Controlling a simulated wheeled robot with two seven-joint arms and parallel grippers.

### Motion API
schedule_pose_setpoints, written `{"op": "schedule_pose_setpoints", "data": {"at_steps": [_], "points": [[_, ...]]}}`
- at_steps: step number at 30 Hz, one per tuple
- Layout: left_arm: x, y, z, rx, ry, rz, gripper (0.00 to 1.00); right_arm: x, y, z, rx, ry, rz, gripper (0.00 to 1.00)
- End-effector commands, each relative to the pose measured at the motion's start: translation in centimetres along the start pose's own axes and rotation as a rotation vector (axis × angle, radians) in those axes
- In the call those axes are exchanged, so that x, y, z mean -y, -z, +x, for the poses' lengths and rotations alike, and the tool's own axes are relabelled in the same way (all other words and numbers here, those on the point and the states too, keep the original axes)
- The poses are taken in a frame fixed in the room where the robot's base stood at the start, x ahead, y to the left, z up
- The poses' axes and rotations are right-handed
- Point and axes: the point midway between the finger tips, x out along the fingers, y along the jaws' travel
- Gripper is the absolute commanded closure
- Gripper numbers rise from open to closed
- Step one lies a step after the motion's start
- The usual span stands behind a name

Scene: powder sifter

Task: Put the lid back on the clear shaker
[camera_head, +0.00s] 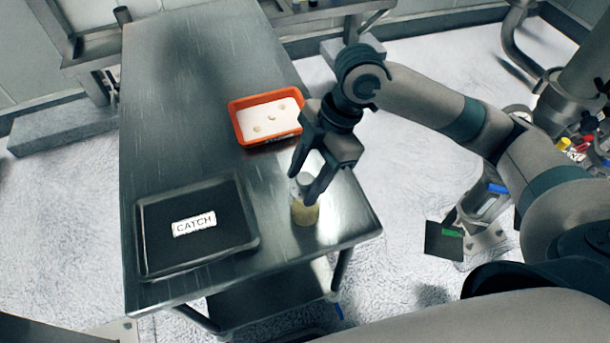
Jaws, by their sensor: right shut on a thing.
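The clear shaker (305,213) stands upright near the right front edge of the steel table, with pale yellowish contents in its lower part. A light grey lid (304,181) is between the fingers of my right gripper (307,184), at the top of the shaker. My right gripper points down and is shut on the lid. I cannot tell whether the lid is seated on the shaker or just above it, as the fingers hide part of the rim. My left gripper is not in view.
A black tray (152,240) with a CATCH label (194,223) lies left of the shaker. An orange-red bin (237,125) with white powder and a few small lumps stands behind it. The steel table (190,100) is bare at the back left.

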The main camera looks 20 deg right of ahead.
Motion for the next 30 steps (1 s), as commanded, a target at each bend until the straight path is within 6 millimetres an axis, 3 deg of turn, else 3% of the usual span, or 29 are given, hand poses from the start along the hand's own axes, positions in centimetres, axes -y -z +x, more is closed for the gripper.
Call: {"op": "schedule_pose_setpoints", "data": {"at_steps": [30], "points": [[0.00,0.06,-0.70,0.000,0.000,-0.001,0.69,0.01,0.00,-0.05,0.000,0.000,0.000,0.73]]}}
